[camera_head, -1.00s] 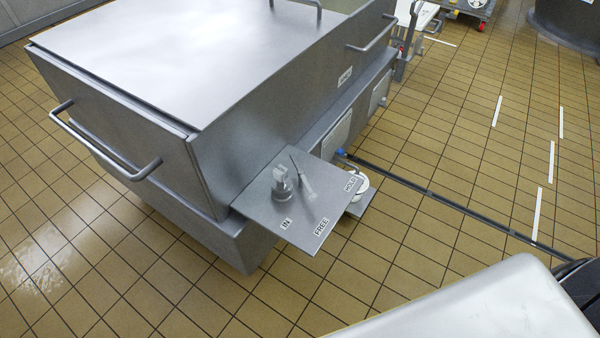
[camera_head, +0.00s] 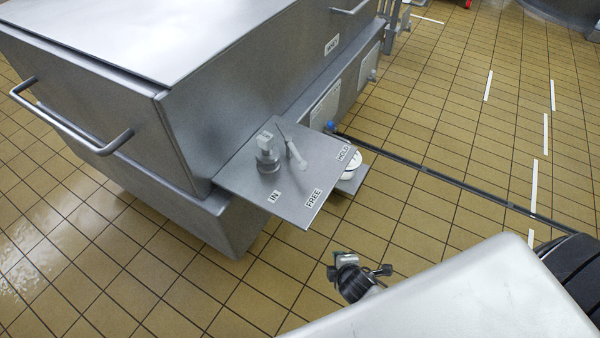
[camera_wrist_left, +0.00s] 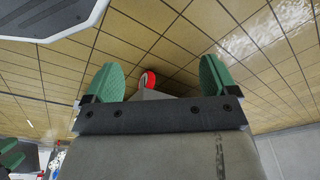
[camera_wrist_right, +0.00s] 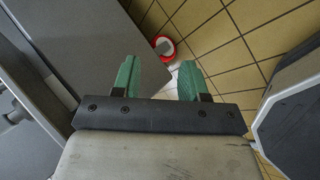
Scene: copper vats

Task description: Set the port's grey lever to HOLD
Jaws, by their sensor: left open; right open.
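The port's metal plate (camera_head: 245,187) juts from the near side of the grey vat, with IN, FREE and HOLD labels (camera_head: 343,153) along its outer edges. A slim lever (camera_head: 297,156) with a pale thick part stands tilted on it. I cannot tell which label the lever points at. In the head view, part of one arm shows below the plate.
The vat (camera_head: 200,80) fills the upper left, with a handle (camera_head: 75,120) sticking out. A white round thing (camera_head: 357,166) sits under the plate's far corner. A dark strip (camera_head: 440,176) crosses the tiled floor to the right.

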